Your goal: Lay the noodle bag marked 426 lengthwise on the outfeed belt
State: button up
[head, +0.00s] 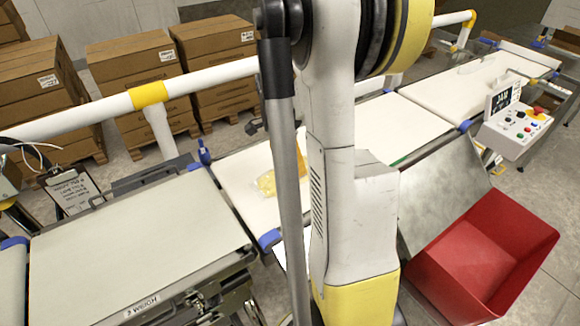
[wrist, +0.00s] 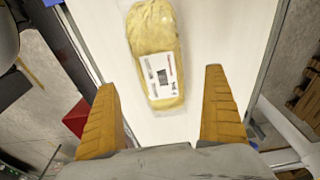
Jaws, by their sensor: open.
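A clear-wrapped yellow noodle bag (wrist: 152,30) lies flat on a white belt (wrist: 215,30) in the wrist view. Its long side runs roughly along the belt, slightly tilted. A white label with a dark printed block faces up; I cannot read its number. In the head view the bag (head: 266,183) shows on the belt (head: 238,168) just left of my arm, partly hidden. My gripper (wrist: 160,80) is open, its orange fingers wide apart. The bag's near end lies between and ahead of the fingertips, touching neither in the picture.
A belt marked "3 WEIGH" (head: 130,250) is at left, empty. A red bin (head: 490,250) stands at right beside a metal chute (head: 445,190). A white guard rail (head: 200,77) runs behind the belts, with cartons (head: 130,75) beyond. A control panel (head: 515,120) stands at right.

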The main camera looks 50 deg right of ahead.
aim_at(284, 171)
jog(key=r, duration=0.3)
jog(key=r+p, duration=0.1)
jog(key=shift+a+r, duration=0.25)
jog(key=shift+a, duration=0.1)
jog(key=shift+w+a+r, duration=0.15)
jog(key=shift+a, duration=0.1)
jog(key=s+a+r+n+t, duration=0.1)
jog(key=a+r+n+t, duration=0.1)
jog(key=a+n, duration=0.5)
jog(key=s+a+r+n+t+y, duration=0.1)
jog(key=a+n, duration=0.6)
jog(key=a, duration=0.7)
jog(key=s+a+r+n+t, duration=0.3)
jog(key=a+r+n, duration=0.3)
jog(key=a, duration=0.5)
jog(key=shift+r+n+t+y, duration=0.15)
jog(key=shift+n+t+y, duration=0.25)
jog(key=shift+n+t, duration=0.45)
jog(key=shift+d, duration=0.15)
